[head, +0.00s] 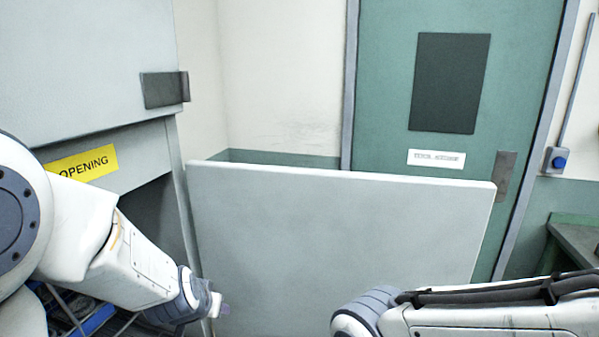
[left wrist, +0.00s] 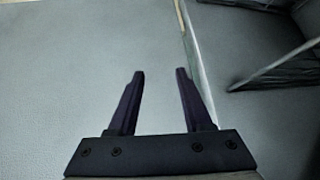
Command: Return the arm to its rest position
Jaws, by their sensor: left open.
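My left arm (head: 130,262) comes in from the left of the head view and slopes down to the right, in front of the machine's opening. Its gripper is mostly hidden there; only a small part shows near the wrist's end. In the left wrist view my left gripper (left wrist: 160,75) is open, with two dark fingers apart and nothing between them. My right arm (head: 500,315) lies across the lower right of the head view. Its gripper is out of view.
A grey machine (head: 80,60) with a yellow label (head: 82,164) stands at the left. Its grey door panel (head: 330,225) stands swung out across the middle, close to my left wrist. A teal door (head: 390,100) is behind. A green bench (head: 575,240) is at the far right.

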